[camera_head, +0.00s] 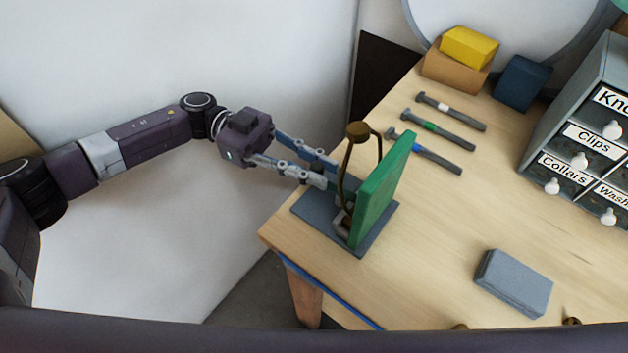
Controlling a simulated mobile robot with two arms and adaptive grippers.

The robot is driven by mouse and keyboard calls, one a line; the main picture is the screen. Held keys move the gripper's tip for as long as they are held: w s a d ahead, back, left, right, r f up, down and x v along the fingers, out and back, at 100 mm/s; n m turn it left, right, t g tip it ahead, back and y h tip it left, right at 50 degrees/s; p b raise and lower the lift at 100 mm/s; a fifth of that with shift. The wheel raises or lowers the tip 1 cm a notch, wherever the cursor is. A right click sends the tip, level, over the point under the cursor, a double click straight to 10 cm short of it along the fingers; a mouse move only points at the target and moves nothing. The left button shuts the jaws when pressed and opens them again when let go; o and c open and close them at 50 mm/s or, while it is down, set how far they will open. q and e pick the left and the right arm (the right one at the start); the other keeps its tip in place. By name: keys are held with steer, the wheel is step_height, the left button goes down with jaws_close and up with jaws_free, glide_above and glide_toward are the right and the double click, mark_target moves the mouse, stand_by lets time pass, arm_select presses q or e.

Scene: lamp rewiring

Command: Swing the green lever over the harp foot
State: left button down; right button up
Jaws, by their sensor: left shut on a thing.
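The green lever (382,192) is a flat green board standing upright and slightly tilted on a dark grey base plate (376,240) at the table's left corner. The brown harp (349,165), a bent loop with a round knob on top, stands just left of the green lever. The harp foot is mostly hidden behind the lever and the fingers. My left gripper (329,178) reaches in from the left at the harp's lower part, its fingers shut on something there. I cannot tell whether that is the harp or the lever's edge. My right gripper is not in view.
Several dark tools (445,131) with coloured bands lie behind the fixture. Yellow (468,47), tan and dark blue (522,83) blocks stand at the back. A labelled drawer cabinet (585,130) is at right. A grey block (514,283) lies in front; the table's middle is clear.

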arm_select(q)
steer(key=shift+w+d+m+g+y+b, duration=0.2)
steer(key=shift+m+g+y+b, duration=0.2)
steer(key=shift+m+g+b, duration=0.35)
steer(key=c, duration=2)
jaws_free()
steer(key=shift+c, duration=0.2)
steer(key=shift+r, duration=0.15)
step_height(320, 180, up, 10)
steer(key=shift+f, duration=0.1)
